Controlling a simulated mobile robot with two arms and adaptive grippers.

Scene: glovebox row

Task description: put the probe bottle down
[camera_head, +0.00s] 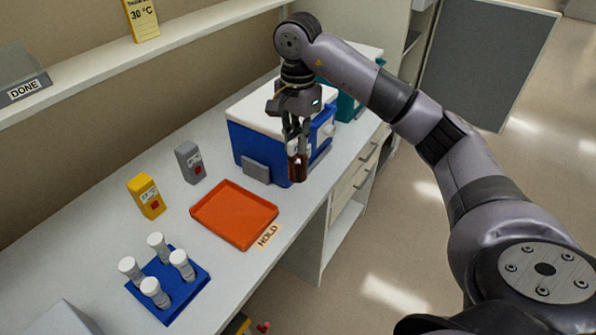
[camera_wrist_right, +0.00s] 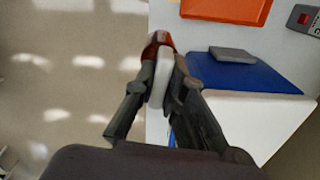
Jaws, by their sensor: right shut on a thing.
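The probe bottle (camera_head: 297,166) is dark reddish-brown with a pale part near its top. My right gripper (camera_head: 296,146) is shut on it and holds it in front of the blue box with the white lid, near the bench's front edge. In the right wrist view the bottle (camera_wrist_right: 159,62) shows between the fingers of the gripper (camera_wrist_right: 160,85), with its red-brown end pointing away. Whether anything touches the bottle from below cannot be told. An orange tray (camera_head: 234,214) lies empty on the bench, with a HOLD label (camera_head: 268,235) beside it. My left gripper is out of view.
The blue box (camera_head: 262,142) stands close behind my right gripper, with a teal box (camera_head: 348,104) beyond.

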